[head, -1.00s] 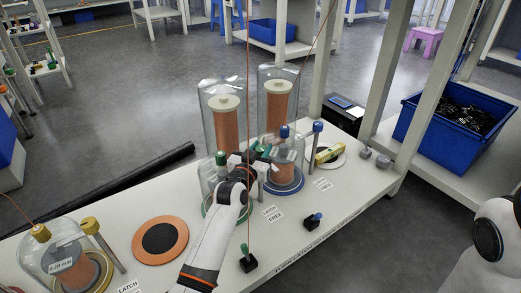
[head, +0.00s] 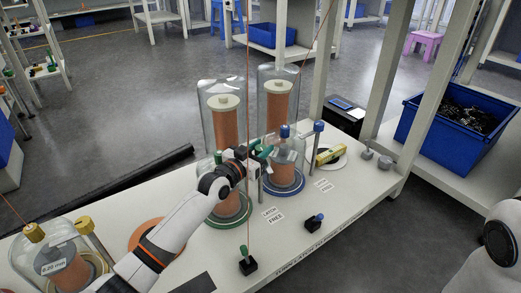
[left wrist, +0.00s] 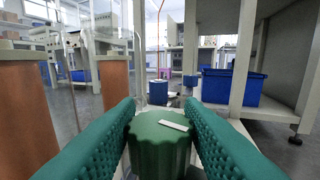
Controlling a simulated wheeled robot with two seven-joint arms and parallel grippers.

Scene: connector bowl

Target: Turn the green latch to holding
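The green latch (left wrist: 160,148) is a ribbed round knob with a white bar on top, in the left wrist view. The bar points right and slightly down. My left gripper (left wrist: 160,112) has its green fingers on both sides of the knob, and they appear to touch it. In the head view my left gripper (head: 262,155) is at the top of a post beside the green-ringed glass jar (head: 232,212). The gripper largely hides the latch there. A label reading LATCH FREE (head: 271,215) lies on the table in front. My right gripper is out of view.
A blue-ringed jar (head: 287,190) with a blue-topped post (head: 317,140) stands close to the right. Tall glass jars (head: 222,115) stand behind. A yellow-capped jar (head: 50,265) is at the left.

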